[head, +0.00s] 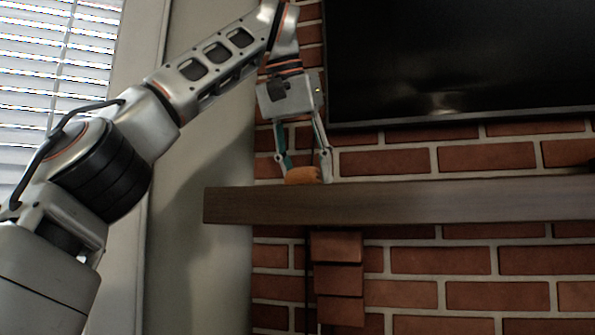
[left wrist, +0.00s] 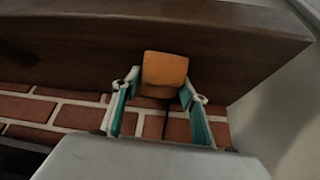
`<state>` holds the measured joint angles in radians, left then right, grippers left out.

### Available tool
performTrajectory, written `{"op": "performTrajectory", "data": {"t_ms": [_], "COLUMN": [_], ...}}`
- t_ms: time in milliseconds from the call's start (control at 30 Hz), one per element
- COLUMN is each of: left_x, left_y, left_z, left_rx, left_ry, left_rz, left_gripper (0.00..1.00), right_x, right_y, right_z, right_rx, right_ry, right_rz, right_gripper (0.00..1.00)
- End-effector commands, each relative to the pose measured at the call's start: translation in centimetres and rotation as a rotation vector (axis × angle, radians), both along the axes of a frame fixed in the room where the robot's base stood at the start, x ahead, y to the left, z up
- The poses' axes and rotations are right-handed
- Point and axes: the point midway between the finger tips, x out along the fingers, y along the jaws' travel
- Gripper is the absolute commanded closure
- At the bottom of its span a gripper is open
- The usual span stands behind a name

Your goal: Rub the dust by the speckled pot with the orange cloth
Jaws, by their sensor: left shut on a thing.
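The orange cloth (head: 302,175) is a small block-shaped piece at the left part of the wooden mantel shelf (head: 400,203). My left gripper (head: 304,168) points down at the shelf and is shut on the cloth. The cloth appears to be at the shelf's top, but I cannot tell whether it touches. In the left wrist view the cloth (left wrist: 165,73) sits between the fingertips (left wrist: 161,84), in front of the dark wood (left wrist: 80,45). I see neither the speckled pot nor the dust in either view. My right gripper is not in view.
A large black screen (head: 460,55) hangs on the brick wall above the shelf. Window blinds (head: 55,75) are at the left. Bricks jut out (head: 338,278) below the shelf.

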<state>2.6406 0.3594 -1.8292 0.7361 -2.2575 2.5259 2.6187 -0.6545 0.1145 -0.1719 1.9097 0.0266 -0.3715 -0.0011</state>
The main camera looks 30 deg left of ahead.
Motion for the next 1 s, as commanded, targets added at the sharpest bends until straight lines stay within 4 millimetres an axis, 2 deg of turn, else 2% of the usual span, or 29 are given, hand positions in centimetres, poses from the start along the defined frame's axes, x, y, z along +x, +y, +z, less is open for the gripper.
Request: {"op": "performTrajectory", "data": {"t_ms": [200, 367, 800, 1000], "left_x": [0.5, 0.5, -0.4, -0.6], "left_y": [-1.4, -1.4, 1.4, 2.0], "left_z": [-0.2, 0.1, -0.2, -0.2], "left_rx": [0.001, 0.000, 0.000, -0.001], "left_ry": [0.000, 0.001, 0.000, 0.001], "left_rz": [-0.002, -0.001, 0.001, 0.001], "left_gripper": [0.75, 0.75, 0.75, 0.75], "right_x": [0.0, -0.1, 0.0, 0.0], "right_y": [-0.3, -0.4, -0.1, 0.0], "right_z": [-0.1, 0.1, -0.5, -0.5], "right_rx": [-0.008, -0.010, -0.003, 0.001], "right_ry": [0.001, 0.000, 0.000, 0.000], "right_rz": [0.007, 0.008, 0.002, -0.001], "right_gripper": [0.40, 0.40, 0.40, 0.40]}}
